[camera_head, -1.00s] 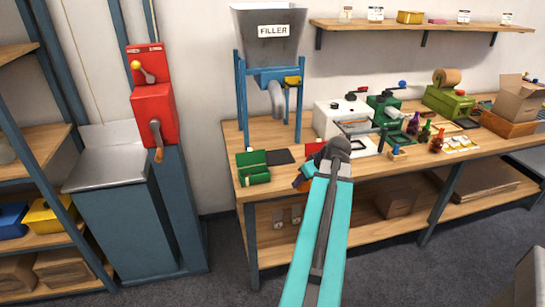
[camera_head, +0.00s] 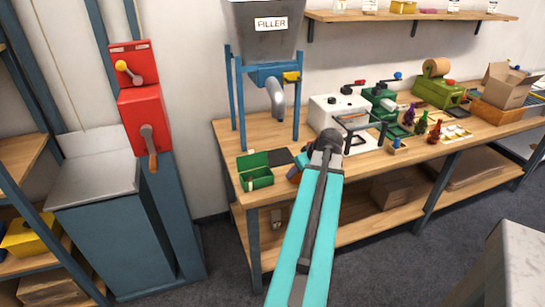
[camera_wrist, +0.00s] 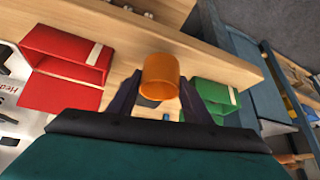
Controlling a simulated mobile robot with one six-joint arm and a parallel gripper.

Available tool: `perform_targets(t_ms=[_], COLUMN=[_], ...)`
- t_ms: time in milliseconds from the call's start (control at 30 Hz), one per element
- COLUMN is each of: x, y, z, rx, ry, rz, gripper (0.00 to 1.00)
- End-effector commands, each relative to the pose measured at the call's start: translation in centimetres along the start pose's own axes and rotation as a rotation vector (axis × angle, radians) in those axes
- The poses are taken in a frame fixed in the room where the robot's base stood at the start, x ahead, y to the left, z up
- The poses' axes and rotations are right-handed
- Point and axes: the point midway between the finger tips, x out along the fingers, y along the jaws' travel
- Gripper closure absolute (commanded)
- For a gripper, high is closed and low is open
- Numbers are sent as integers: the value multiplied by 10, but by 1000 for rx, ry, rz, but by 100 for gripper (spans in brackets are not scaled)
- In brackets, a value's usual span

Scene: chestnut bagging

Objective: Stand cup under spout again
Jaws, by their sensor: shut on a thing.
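An orange cup (camera_wrist: 160,76) sits between the two dark fingers of my gripper (camera_wrist: 158,95) in the wrist view, and the fingers are shut on it. In the head view my arm hides most of the gripper, and only a sliver of orange (camera_head: 294,178) shows beside it. The filler (camera_head: 266,40) stands on blue legs with a grey spout (camera_head: 276,98) pointing down. A dark pad (camera_head: 279,156) lies on the bench below the spout. The cup is in front of and to the right of the pad.
An open green box (camera_head: 256,176) stands left of the pad, and also shows in the wrist view (camera_wrist: 208,98). A red box (camera_wrist: 65,55) is on the other side of the cup. The white machine (camera_head: 338,112) and bottles stand right. The bench's front edge (camera_head: 262,205) is close.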

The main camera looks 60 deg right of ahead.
Motion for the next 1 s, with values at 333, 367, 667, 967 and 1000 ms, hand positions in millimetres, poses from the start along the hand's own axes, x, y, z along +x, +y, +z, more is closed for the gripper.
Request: perform_targets(t_ms=[333,367,667,967,1000], x=[6,7,26,46,49], y=[-7,-7,0,8,9], z=[-11,-13,-44,-75,-80], rx=[-13,-13,-18,-18,-18], ry=[0,0,-1,0,0], rz=[-8,-8,-11,-12,-12], gripper=[98,98,98,98,98])
